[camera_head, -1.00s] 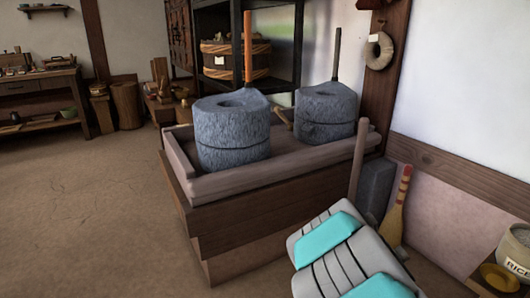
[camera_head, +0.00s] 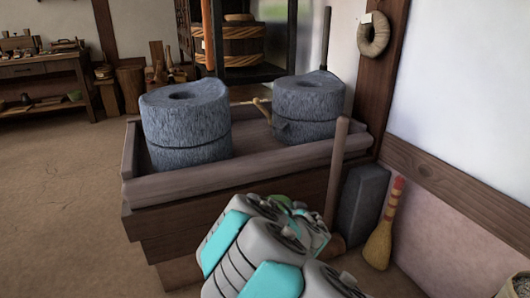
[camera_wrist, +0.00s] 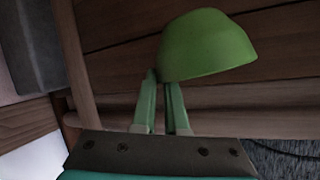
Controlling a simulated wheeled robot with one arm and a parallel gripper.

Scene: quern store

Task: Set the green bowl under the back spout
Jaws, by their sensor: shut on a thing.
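The green bowl (camera_wrist: 207,50) fills the upper middle of the wrist view. My gripper (camera_wrist: 163,80) is shut on its rim, with the two green fingers below it. The bowl looks tilted in that picture, and wooden boards lie behind it. The back quern (camera_head: 309,97) is a grey stone drum on the wooden trough. A small grey lip (camera_head: 281,126) juts from its left side, perhaps its spout. The front quern (camera_head: 186,118) stands left of it; I see no clear spout there.
The trough (camera_head: 240,172) has raised wooden edges. An upright pole (camera_head: 337,172), a dark stone block (camera_head: 362,205) and a broom (camera_head: 383,232) stand at its right end. The floor (camera_head: 60,190) at left is clear.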

